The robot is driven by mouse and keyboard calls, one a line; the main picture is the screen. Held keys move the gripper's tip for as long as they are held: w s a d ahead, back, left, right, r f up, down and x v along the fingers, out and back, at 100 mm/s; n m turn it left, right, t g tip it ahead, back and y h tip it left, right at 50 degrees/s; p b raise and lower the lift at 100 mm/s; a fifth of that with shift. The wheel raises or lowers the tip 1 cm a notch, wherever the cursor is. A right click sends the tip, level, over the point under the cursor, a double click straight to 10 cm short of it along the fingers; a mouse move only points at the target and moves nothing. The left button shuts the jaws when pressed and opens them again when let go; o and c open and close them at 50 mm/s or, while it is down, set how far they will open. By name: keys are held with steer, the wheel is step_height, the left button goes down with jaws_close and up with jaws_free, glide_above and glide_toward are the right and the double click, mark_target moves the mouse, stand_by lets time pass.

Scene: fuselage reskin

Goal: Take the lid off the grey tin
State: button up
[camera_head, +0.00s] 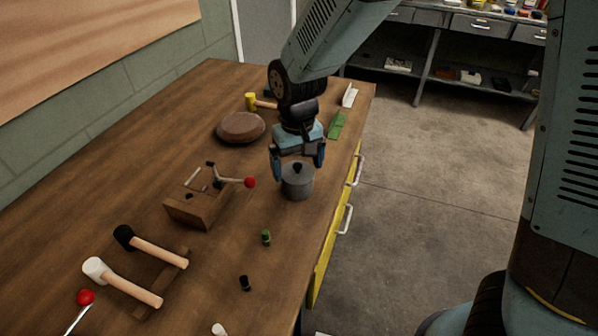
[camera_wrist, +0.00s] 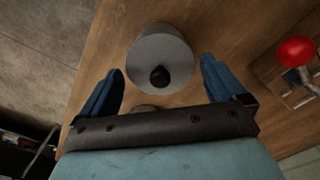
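The grey tin (camera_head: 297,187) stands upright on the wooden bench near its right edge. Its lid, with a black knob (camera_head: 297,166), is on top. In the wrist view the grey lid (camera_wrist: 160,57) and its dark knob (camera_wrist: 160,76) show between and slightly ahead of my fingertips. My gripper (camera_head: 298,172) is above the tin with its blue fingers spread wide to either side. It is open and empty, and the knob lies between the fingers without visible contact. In the wrist view the open gripper (camera_wrist: 160,78) also shows.
A wooden box (camera_head: 200,208) with a red-knobbed tool (camera_head: 249,182) stands left of the tin. A round brown object (camera_head: 241,127) lies behind. Mallets (camera_head: 150,252) are at front left. A small green item (camera_head: 266,237) and black item (camera_head: 245,283) stand in front.

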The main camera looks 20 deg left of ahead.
steer(key=c, duration=0.7)
steer(key=shift+r, duration=0.1)
